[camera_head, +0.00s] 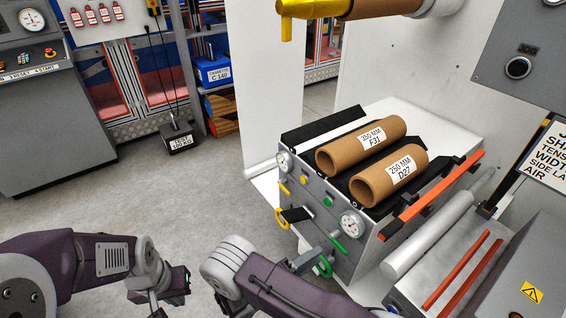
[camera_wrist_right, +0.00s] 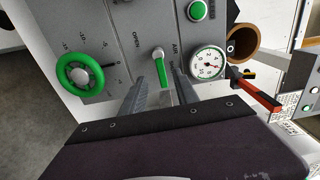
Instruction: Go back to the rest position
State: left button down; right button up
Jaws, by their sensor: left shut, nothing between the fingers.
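My left gripper (camera_head: 158,304) is shut and empty, low at the left in the head view, over the grey floor. My right gripper (camera_head: 310,257) is at the front panel of the grey machine (camera_head: 309,215). In the right wrist view my right gripper (camera_wrist_right: 160,88) is open, its two fingers apart. A green lever (camera_wrist_right: 160,68) shows between the fingertips, near the word OPEN; I cannot tell whether they touch it. A green handwheel (camera_wrist_right: 79,74) is to the left and a round gauge (camera_wrist_right: 208,63) to the right.
Two cardboard rolls (camera_head: 360,142) lie on the machine, marked F31 and D27. An orange bar (camera_head: 430,194) runs along its right side. A control cabinet (camera_head: 45,110) stands far left. A black block (camera_head: 180,137) hangs on cables near the floor. Floor is free at centre left.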

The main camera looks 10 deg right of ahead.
jog(key=shift+d, duration=0.1)
jog(key=s+d+r+m+g+y, duration=0.1)
jog(key=s+m+g+y, duration=0.45)
jog(key=m, duration=0.65)
jog(key=s+d+r+m+g+y, duration=0.2)
jog(key=s+m+g+y, duration=0.35)
jog(key=m, duration=0.75)
jog(key=w+a+r+m+t+y+p, duration=0.1)
jog(key=r+m+t+y+p, duration=0.1)
jog(key=r+m+p, duration=0.4)
jog(key=w+a+r+m+t+y+p, duration=0.2)
jog(key=r+m+t+y+p, duration=0.1)
jog(key=r+m+p, duration=0.4)
notch_tip(320, 180, up, 5)
jog(key=m, duration=0.3)
jog(key=shift+w+a+r+y, duration=0.2)
jog(key=shift+w+a+y, duration=0.05)
jog(key=shift+y, duration=0.15)
